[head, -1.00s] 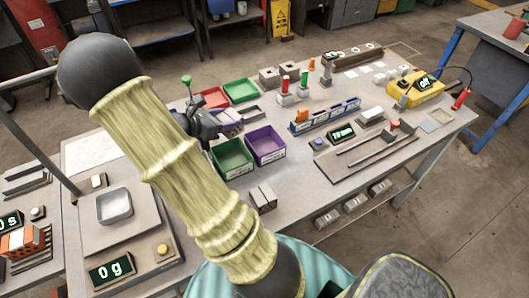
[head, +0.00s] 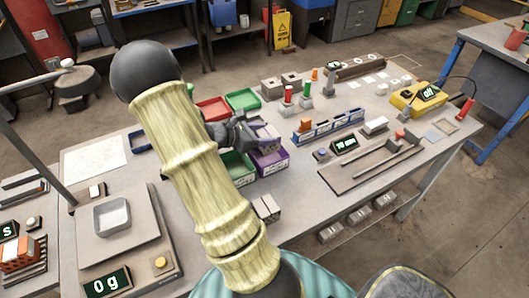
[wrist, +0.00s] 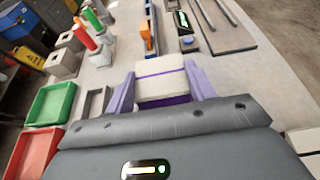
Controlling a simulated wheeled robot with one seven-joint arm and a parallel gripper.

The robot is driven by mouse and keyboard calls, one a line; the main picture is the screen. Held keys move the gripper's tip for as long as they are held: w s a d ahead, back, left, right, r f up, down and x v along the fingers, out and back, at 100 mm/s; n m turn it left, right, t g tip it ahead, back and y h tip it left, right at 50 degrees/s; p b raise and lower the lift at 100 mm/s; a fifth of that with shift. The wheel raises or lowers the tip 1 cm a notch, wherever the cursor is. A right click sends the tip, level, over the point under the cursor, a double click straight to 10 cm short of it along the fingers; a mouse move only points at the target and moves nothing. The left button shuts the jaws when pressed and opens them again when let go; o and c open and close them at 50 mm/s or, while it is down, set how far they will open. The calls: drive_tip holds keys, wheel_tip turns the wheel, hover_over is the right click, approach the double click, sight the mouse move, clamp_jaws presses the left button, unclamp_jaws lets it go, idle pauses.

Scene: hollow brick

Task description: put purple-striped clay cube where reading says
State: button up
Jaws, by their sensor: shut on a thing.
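My gripper (wrist: 162,88) is shut on the cream clay cube (wrist: 160,69), which has a thin purple stripe across it and sits between the two lavender fingers. In the head view my gripper (head: 262,133) is above the purple bin (head: 272,168), partly covering it. The cube is hard to make out there. A dark green bin (head: 238,168) stands just left of the purple one, partly behind my arm.
A red bin (head: 212,108) and a green bin (head: 242,99) stand behind. A blue rack (head: 328,126), a small display box (head: 345,143) and a grooved board (head: 370,165) lie to the right.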

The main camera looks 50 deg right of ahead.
sight(263, 149)
drive_tip(key=shift+f, duration=1.4)
drive_tip(key=shift+f, duration=0.1)
drive_tip(key=shift+f, duration=1.8)
drive_tip(key=shift+f, duration=0.15)
drive_tip(key=o, duration=0.9)
